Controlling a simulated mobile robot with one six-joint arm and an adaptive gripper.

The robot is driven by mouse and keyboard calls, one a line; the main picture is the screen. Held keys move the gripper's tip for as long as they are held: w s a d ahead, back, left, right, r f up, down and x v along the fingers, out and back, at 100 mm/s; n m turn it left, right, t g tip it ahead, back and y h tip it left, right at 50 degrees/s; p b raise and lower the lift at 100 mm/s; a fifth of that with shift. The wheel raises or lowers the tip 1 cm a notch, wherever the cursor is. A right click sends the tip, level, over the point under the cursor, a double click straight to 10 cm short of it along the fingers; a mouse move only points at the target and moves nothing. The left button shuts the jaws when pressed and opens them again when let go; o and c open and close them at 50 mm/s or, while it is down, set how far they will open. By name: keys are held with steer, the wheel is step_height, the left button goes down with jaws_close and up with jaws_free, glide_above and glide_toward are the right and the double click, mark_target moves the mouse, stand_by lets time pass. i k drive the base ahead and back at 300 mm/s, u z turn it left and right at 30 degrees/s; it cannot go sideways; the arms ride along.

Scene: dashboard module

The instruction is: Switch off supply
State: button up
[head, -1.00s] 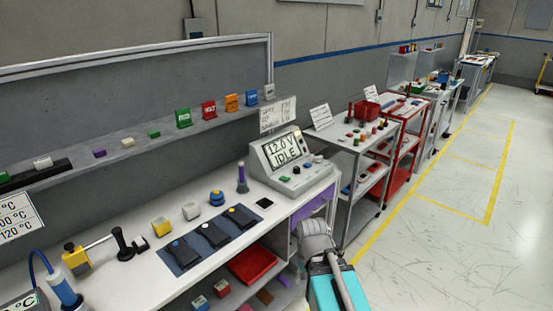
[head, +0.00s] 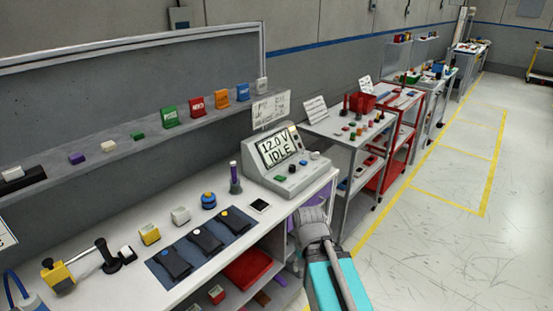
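The supply is a grey console with a sloped front (head: 252,160) on the far right end of the white bench. Its display (head: 278,148) reads "12.0 V IDLE". On its lower ledge are a green button (head: 280,178), a dark control (head: 292,168) and a pale knob or button (head: 314,155). My arm rises from the bottom of the picture. Its grey end (head: 312,222) is in front of the bench's right end, apart from the console in the picture. My gripper's fingers cannot be made out, so its opening is not shown.
Near the console are a purple-topped post (head: 235,178), a blue-topped round button (head: 209,201) and a dark mat with several black devices (head: 206,239). A shelf with coloured tags (head: 169,117) runs behind. Carts stand beyond on the right. The floor (head: 430,265) at right is clear.

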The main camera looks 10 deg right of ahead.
mark_target(278, 177)
steer(key=z, duration=0.05)
steer(key=k, duration=1.35)
steer(key=z, duration=0.25)
steer(key=i, duration=1.75)
steer(key=u, duration=0.45)
